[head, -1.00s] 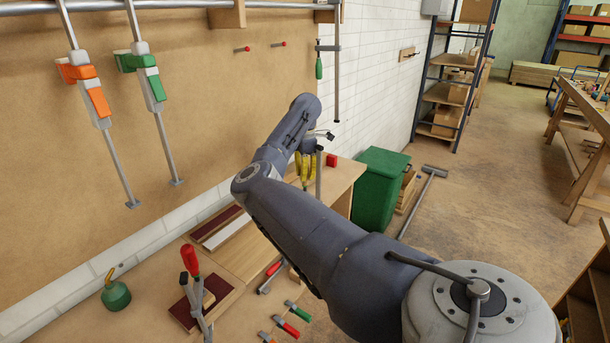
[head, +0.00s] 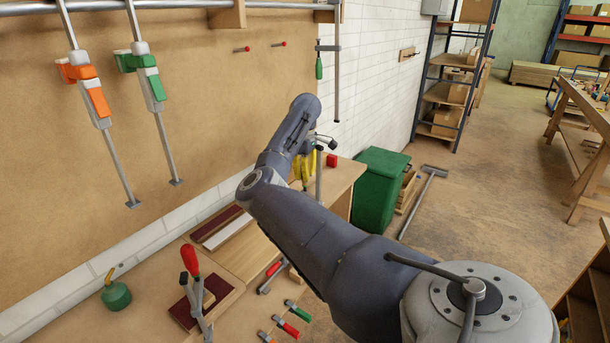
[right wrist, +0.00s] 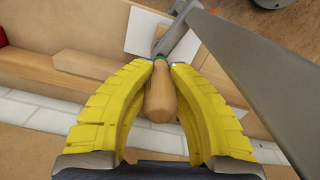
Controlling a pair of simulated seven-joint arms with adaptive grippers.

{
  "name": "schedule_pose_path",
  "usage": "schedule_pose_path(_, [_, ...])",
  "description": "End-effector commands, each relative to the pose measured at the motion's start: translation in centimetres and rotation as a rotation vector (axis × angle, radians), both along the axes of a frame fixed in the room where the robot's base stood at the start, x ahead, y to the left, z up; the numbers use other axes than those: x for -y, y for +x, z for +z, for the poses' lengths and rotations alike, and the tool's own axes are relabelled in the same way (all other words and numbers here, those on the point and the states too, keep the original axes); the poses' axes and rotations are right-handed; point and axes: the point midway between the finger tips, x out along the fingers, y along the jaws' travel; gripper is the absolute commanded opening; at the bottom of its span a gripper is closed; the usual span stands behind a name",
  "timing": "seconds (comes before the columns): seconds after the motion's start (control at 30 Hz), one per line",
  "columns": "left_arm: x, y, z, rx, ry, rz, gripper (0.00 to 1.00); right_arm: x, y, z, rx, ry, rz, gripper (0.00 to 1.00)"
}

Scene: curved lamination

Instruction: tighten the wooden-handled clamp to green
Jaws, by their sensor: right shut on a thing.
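In the right wrist view my right gripper (right wrist: 163,82) has its two yellow fingers closed on the wooden handle (right wrist: 159,98) of a clamp. A small green band (right wrist: 160,58) shows at the far end of the handle, by the fingertips. The clamp's grey metal bar (right wrist: 235,70) runs diagonally at the right of that view. In the head view my right gripper (head: 303,172) shows only as yellow fingers, partly behind my right arm, beside an upright grey bar (head: 319,175). My left gripper is not in view.
A red-handled clamp (head: 190,262) stands on the bench (head: 150,290) at lower left, near a green oil can (head: 116,294). Small orange, red and green clamps lie at the front. A green bin (head: 380,190) stands right of the bench. Bar clamps (head: 140,75) hang on the wall.

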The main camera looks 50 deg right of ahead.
Motion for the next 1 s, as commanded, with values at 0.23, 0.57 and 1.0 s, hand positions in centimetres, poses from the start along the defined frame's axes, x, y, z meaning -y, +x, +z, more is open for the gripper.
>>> schedule_pose_path(0.23, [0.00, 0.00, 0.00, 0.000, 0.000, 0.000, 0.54, 0.01, -0.02, -0.03, 0.000, 0.001, -0.042, 0.00])
schedule_pose_path(0.57, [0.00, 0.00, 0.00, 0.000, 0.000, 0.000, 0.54, 0.01, -0.02, -0.03, 0.000, 0.001, -0.045, 0.00])
schedule_pose_path(1.0, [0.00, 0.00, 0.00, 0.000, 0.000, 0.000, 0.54, 0.00, -0.01, -0.01, 0.000, 0.000, -0.044, 0.49])
